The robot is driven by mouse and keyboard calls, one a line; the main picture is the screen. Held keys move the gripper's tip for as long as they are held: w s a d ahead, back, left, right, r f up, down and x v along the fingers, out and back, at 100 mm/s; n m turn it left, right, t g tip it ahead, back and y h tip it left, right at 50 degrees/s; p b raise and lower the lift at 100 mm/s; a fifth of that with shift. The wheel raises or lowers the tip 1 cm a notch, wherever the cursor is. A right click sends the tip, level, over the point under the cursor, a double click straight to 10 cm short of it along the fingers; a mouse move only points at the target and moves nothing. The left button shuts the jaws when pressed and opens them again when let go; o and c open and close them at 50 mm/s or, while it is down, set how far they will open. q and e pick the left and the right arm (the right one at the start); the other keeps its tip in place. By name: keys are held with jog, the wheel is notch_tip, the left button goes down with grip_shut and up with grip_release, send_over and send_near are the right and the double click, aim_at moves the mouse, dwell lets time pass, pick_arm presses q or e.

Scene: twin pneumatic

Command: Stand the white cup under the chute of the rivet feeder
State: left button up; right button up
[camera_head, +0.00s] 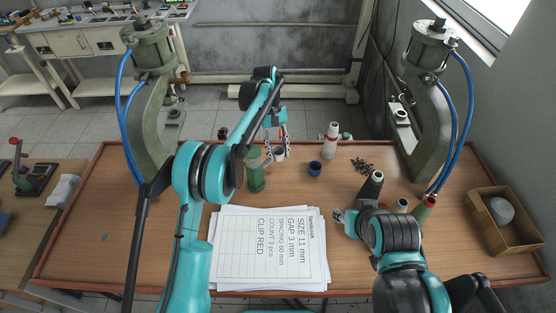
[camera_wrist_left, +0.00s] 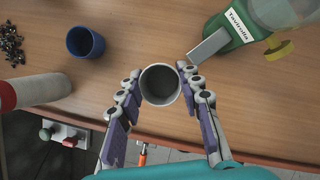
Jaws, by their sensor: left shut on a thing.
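The white cup (camera_head: 279,154) is upright between the fingers of my left gripper (camera_head: 279,143). In the left wrist view the cup (camera_wrist_left: 160,86) shows its open, empty-looking mouth, and the fingers of the left gripper (camera_wrist_left: 160,92) are shut on its sides. The green rivet feeder (camera_head: 256,175) stands just left of the cup in the head view. In the left wrist view the feeder (camera_wrist_left: 244,27) has a grey chute (camera_wrist_left: 208,48) whose end is close to the cup's rim. Whether the cup touches the table is unclear. My right gripper (camera_head: 341,215) is right of the papers; its fingers are unclear.
A blue cup (camera_head: 315,168), a white bottle with red (camera_head: 332,141) and loose dark rivets (camera_head: 362,165) are right of the cup. Printed sheets (camera_head: 268,250) lie in front. Green presses (camera_head: 152,100) (camera_head: 428,100) flank the table. A cardboard box (camera_head: 503,222) is at right.

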aim_at(278, 159)
pick_arm(q)
jog(key=shift+f+b, duration=0.65)
jog(key=shift+f, duration=1.35)
jog(key=shift+f, duration=0.15)
jog(key=o, duration=0.9)
